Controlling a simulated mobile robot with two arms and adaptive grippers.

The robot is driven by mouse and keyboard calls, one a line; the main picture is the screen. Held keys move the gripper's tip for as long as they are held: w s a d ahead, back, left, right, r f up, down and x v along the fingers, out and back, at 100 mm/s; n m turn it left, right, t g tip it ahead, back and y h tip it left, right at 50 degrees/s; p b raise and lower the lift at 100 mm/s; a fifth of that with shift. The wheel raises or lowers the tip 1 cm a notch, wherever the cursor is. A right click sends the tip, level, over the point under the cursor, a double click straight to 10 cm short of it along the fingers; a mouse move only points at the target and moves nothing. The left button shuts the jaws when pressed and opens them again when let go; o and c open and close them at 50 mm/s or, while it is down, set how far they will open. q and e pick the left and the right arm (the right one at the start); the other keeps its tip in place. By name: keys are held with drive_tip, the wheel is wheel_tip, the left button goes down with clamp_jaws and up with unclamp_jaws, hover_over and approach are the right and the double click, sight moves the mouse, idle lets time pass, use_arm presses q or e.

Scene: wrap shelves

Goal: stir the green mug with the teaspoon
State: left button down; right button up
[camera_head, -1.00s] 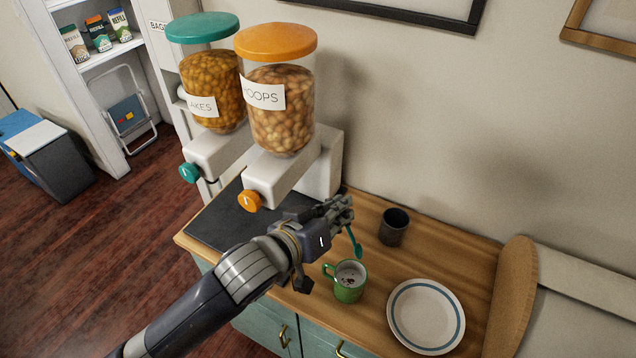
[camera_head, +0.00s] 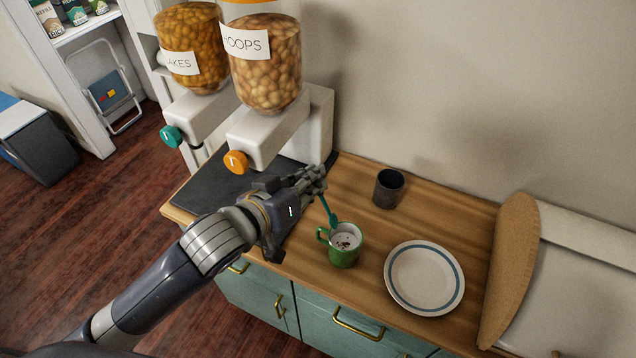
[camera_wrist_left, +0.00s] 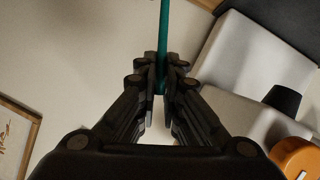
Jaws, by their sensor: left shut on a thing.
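The green mug (camera_head: 344,256) stands upright on the wooden counter, with a pale liquid and dark bits inside. Its handle points left. My left gripper (camera_head: 318,180) is above and behind the mug, shut on the teal teaspoon (camera_head: 326,208). The teaspoon slants down to the right, and its bowl end shows at the mug's back rim; I cannot tell whether it is inside the mug. In the left wrist view the teaspoon's handle (camera_wrist_left: 164,45) sits between the fingertips (camera_wrist_left: 161,82). My right gripper does not show.
A dark cup (camera_head: 389,188) stands behind and right of the mug. A white plate with a blue ring (camera_head: 424,278) lies to the right. Two cereal dispensers (camera_head: 262,60) stand at the left on a dark mat (camera_head: 215,205). A wooden board (camera_head: 508,270) is at the far right.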

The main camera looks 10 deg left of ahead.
sight(327, 213)
use_arm(q)
drive_tip(key=shift+a+f+b, duration=0.2)
drive_tip(key=shift+f+b, duration=0.1)
drive_tip(key=shift+f, duration=0.2)
drive_tip(key=shift+d+f, duration=0.2)
drive_tip(key=shift+f, duration=0.05)
drive_tip(key=shift+s+d+f+b, duration=0.1)
drive_tip(key=shift+d+f+b, duration=0.15)
drive_tip(key=shift+f, duration=0.2)
drive_tip(key=shift+s+d+f+b, duration=0.1)
drive_tip(key=shift+d+f+b, duration=0.1)
drive_tip(key=shift+f, duration=0.25)
drive_tip(key=shift+s+d+f+b, duration=0.1)
drive_tip(key=shift+d+f+b, duration=0.35)
drive_tip(key=shift+f, duration=0.55)
drive_tip(key=shift+s+d+f+b, duration=0.15)
drive_tip(key=shift+d+f+b, duration=0.25)
drive_tip(key=shift+f, duration=0.6)
drive_tip(key=shift+s+d+f+b, duration=0.1)
drive_tip(key=shift+d+f+b, duration=0.2)
drive_tip(key=shift+f+b, duration=0.5)
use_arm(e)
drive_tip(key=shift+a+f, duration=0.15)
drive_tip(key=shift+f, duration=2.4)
use_arm(q)
drive_tip(key=shift+f, duration=0.2)
